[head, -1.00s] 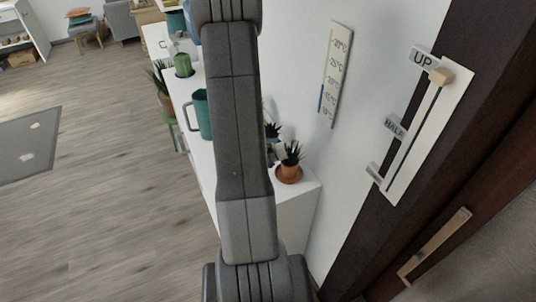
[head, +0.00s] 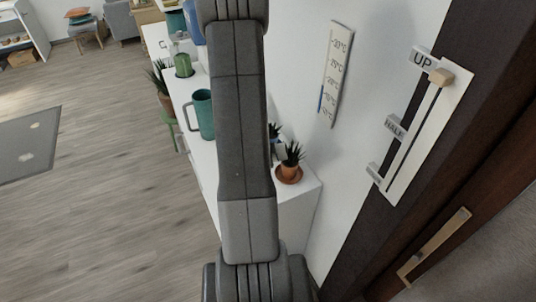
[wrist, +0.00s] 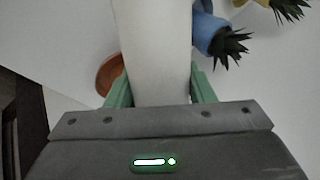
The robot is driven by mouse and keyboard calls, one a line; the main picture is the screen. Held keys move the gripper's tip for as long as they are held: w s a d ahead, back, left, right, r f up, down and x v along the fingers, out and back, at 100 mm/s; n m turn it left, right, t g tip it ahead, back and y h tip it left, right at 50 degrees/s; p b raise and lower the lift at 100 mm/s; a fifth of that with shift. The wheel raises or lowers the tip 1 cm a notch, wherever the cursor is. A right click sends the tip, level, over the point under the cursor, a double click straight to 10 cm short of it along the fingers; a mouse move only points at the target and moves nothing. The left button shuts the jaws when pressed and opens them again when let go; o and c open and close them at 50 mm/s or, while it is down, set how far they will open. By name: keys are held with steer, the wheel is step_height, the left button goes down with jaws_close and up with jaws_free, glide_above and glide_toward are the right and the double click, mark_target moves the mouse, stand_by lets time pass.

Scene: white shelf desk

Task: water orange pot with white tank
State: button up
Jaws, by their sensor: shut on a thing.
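My gripper (wrist: 160,88) shows in the wrist view with its green fingers closed on both sides of the white tank (wrist: 157,40). The tank runs up out of the top of that view; its upper end is cut off. An orange-brown round rim (wrist: 107,76), seemingly the orange pot's saucer, shows left of the tank and is partly hidden behind it. In the head view the orange pot (head: 289,171) stands upright on its saucer at the near end of the white desk, holding a spiky plant. My arm hides the gripper and tank there.
A blue pot (wrist: 206,33) and a yellow pot (wrist: 260,2) with spiky plants lie right of the tank in the wrist view. A teal mug (head: 204,114) and green cup (head: 183,65) stand on the desk (head: 203,155). A wall is close on the right.

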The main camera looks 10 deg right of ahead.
steer(key=shift+d+r+m+y, duration=0.1)
steer(key=shift+r+m+y, duration=0.2)
steer(key=shift+y, duration=0.4)
stand_by(7.3)
